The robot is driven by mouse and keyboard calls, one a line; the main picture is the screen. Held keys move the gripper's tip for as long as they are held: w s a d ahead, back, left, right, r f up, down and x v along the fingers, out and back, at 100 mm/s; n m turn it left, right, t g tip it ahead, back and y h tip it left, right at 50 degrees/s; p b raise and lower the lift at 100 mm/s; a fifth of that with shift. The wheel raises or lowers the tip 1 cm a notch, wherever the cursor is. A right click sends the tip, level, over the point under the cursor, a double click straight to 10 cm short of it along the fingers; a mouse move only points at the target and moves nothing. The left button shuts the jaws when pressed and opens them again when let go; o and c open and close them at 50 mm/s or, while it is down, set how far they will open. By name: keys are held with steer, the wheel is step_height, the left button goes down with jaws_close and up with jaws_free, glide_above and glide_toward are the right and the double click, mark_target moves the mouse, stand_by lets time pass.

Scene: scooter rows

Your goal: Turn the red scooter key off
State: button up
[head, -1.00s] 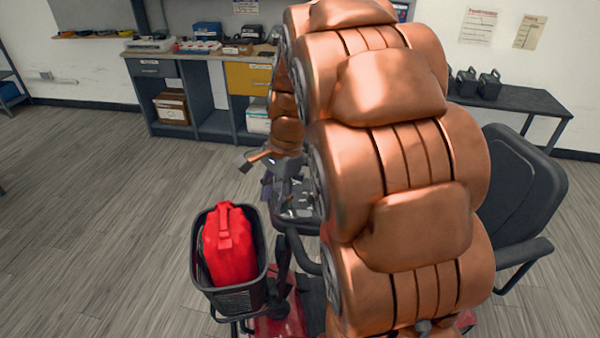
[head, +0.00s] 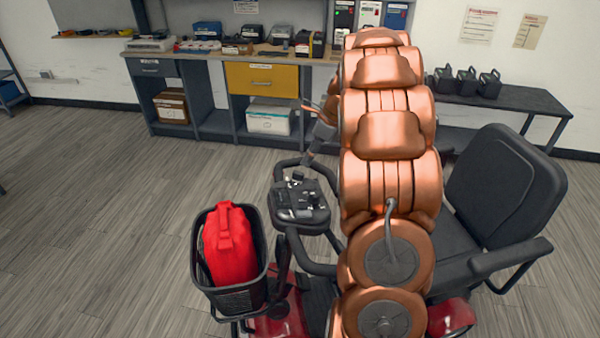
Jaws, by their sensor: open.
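The red scooter (head: 275,325) stands in front of me, with its black control console (head: 298,212) facing up between the handlebars. Small dark and light parts sit on the console; I cannot pick out the key or how it is turned. My gripper (head: 302,107) shows small beyond the console, up and to the right of it, partly hidden by my copper arm. It is open, apart from the console, and nothing shows in it.
A black basket (head: 240,300) with a red bag (head: 229,245) hangs at the scooter's front. The black seat (head: 505,185) is at right, partly behind my arm. A workbench (head: 190,55) and a dark side table (head: 520,100) stand along the wall. The floor at left is clear.

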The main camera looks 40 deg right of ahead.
mark_target(300, 172)
steer(key=p+x, duration=0.1)
steer(key=x, duration=0.6)
steer(key=shift+a+f+p, duration=0.1)
steer(key=shift+f+p, duration=0.15)
steer(key=shift+p, duration=0.05)
jaws_close()
